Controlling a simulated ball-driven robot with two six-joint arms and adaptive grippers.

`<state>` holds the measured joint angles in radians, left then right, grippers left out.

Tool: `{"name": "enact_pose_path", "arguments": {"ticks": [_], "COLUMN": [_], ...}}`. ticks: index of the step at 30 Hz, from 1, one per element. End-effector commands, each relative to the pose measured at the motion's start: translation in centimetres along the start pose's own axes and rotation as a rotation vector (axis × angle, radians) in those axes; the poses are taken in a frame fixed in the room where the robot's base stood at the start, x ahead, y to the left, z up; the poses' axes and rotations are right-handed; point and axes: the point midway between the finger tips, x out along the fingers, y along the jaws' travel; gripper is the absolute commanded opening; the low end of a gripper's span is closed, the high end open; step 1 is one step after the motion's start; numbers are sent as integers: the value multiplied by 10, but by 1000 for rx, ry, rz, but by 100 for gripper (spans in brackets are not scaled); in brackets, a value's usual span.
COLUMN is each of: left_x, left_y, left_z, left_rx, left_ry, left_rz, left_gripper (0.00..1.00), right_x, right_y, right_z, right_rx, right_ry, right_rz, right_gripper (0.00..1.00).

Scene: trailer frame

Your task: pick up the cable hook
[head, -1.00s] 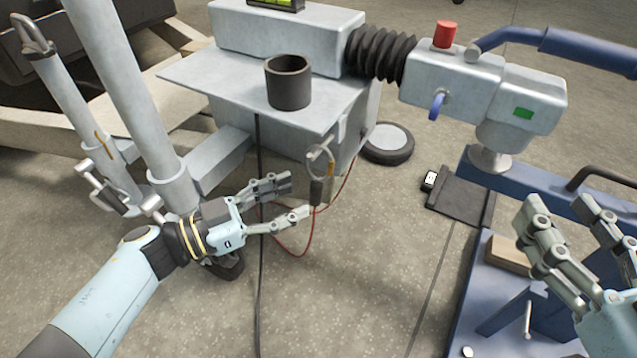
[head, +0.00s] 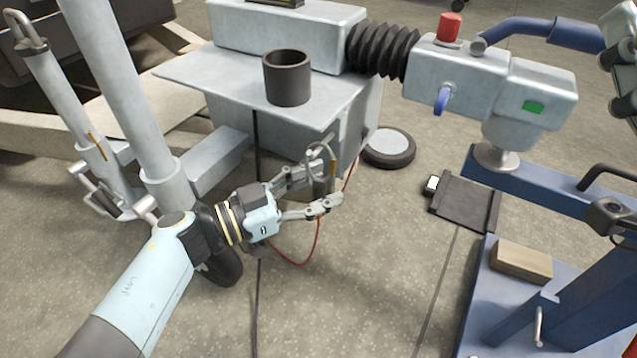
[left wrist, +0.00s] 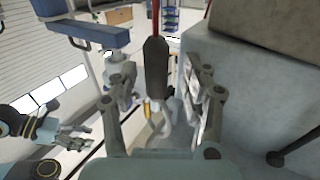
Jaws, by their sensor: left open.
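The cable hook hangs at the grey box's front corner. Its dark grip (head: 321,187) lies between the fingers of my left gripper (head: 326,186), with a metal loop above it in the head view. In the left wrist view, the dark grip (left wrist: 156,68) hangs between the two open fingers of my left gripper (left wrist: 160,98), and the metal hook (left wrist: 161,120) shows beyond it. I cannot tell whether a finger touches it. My right gripper (head: 622,80) is partly cut off at the upper right edge. In the left wrist view my right gripper (left wrist: 75,135) shows small, its fingers apart.
The grey box (head: 345,120) with its shelf (head: 215,82) stands just behind the hook; a dark cup (head: 287,78) sits on the shelf. A red cable (head: 318,240) loops below the hook. A grey post (head: 130,110) stands left.

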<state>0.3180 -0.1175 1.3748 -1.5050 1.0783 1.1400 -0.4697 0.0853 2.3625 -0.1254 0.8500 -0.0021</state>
Motion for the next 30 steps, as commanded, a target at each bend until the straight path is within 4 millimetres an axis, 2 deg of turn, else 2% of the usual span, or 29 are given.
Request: {"name": "enact_pose_path", "arguments": {"ticks": [5,15,16,30], "left_x": [0,0,0,0], "left_y": [0,0,0,0], "left_z": [0,0,0,0], "left_rx": [0,0,0,0], "left_ry": [0,0,0,0], "left_rz": [0,0,0,0], "left_gripper": [47,2,0,0], "right_x": [0,0,0,0], "right_y": [0,0,0,0], "right_z": [0,0,0,1], "right_rx": [0,0,0,0], "right_ry": [0,-2,-2,-3], "right_rz": [0,0,0,0], "right_gripper": [48,48,48,48]}}
